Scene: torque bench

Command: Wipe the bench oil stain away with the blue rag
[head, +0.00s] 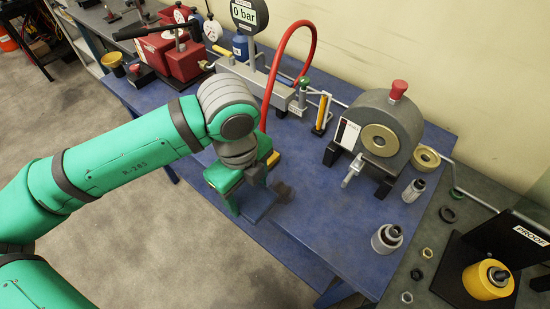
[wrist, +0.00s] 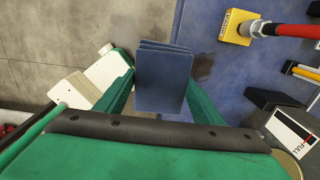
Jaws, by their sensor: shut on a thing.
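The blue rag (head: 259,208) is a folded blue piece near the front edge of the bench. It also shows in the wrist view (wrist: 164,80), between the green fingers of my gripper (wrist: 160,98). My gripper (head: 248,187) is shut on the rag, over the bench's front edge. The oil stain (head: 283,190) is a dark smudge on the blue bench top (head: 310,215), just right of the rag. In the wrist view the stain (wrist: 204,66) lies right beside the rag, and part of it may be hidden. I cannot tell whether the rag touches the bench.
A red hose (head: 272,82) arches behind my gripper, ending at a yellow block (wrist: 236,27) in the wrist view. A grey machine (head: 395,122) with a handle stands to the right. Red units (head: 178,55) stand at the back left. The bench front right of the stain is clear.

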